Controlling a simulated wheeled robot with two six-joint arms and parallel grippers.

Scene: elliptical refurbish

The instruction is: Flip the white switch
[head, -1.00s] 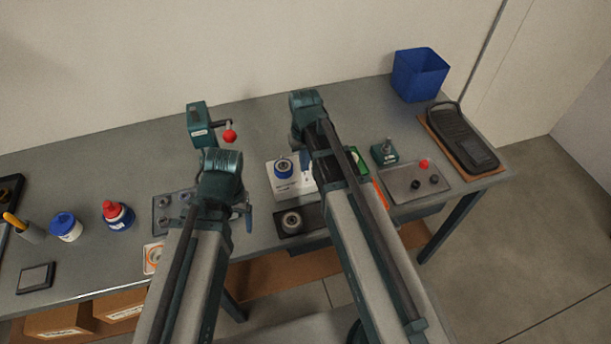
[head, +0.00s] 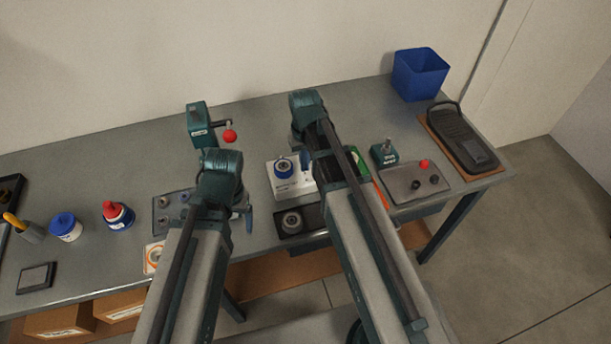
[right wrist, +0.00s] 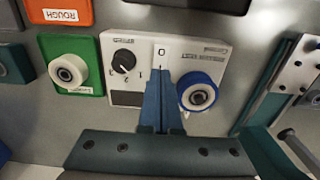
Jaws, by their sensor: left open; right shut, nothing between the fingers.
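The white switch (right wrist: 161,50), a small plate marked 0, is set in a white panel (right wrist: 215,60) in the right wrist view. My right gripper (right wrist: 163,76) is shut and empty, its blue fingertips over the lower part of the switch and hiding it there. I cannot tell whether they touch. In the head view the white panel (head: 283,187) is beside my right gripper (head: 304,160), and the switch itself is not clear there. My left gripper (head: 249,216) is open, farther left and partly hidden by its own arm.
On the panel are a black dial (right wrist: 124,61) and a blue-ringed roller (right wrist: 198,95). A green block with a white roller (right wrist: 68,73) is close on the left. A dark tray with a roller (head: 293,221) lies before the panel.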

